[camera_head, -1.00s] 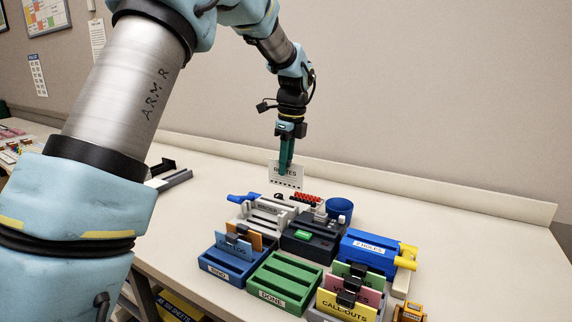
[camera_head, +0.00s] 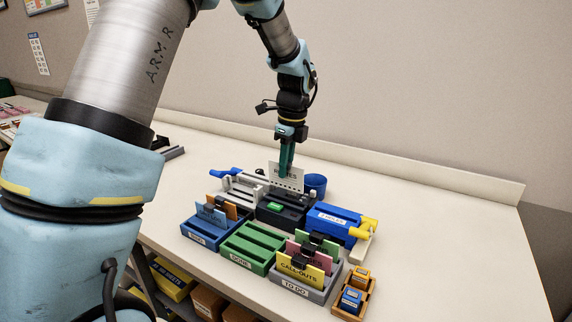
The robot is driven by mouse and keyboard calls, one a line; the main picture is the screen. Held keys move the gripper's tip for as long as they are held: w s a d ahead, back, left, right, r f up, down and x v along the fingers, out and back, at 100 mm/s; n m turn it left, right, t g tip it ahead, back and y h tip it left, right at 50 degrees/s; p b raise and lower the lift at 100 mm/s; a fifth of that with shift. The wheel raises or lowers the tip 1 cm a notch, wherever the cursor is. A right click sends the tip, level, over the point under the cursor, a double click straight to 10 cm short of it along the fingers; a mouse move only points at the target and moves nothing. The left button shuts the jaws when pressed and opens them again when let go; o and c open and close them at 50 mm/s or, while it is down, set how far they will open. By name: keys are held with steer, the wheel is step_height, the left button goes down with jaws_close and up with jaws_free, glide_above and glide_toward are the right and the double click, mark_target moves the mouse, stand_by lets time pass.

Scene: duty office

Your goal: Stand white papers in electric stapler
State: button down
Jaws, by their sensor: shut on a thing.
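My gripper (camera_head: 286,165) points down and is shut on the white papers (camera_head: 288,180), a small upright white sheet with dark lettering and a row of dark holes along its lower edge. The papers are at the back of the device group. The electric stapler is probably the black device with a green button (camera_head: 283,210), in the middle of the back row. The papers' lower edge appears just above or behind its back; I cannot tell whether they touch.
Around the black device stand a grey-white device (camera_head: 243,188), a blue cup (camera_head: 315,185) and a blue hole punch (camera_head: 335,222). In front are a blue tray (camera_head: 205,238), a green DONE tray (camera_head: 246,259) and a grey TO DO tray (camera_head: 297,287) with coloured cards. The table behind is clear.

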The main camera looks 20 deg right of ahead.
mark_target(286, 187)
steer(key=shift+f+b, duration=2.15)
steer(key=shift+f, duration=1.1)
steer(key=c, duration=0.7)
jaws_free()
step_height(286, 187, up, 9)
steer(key=p, duration=0.8)
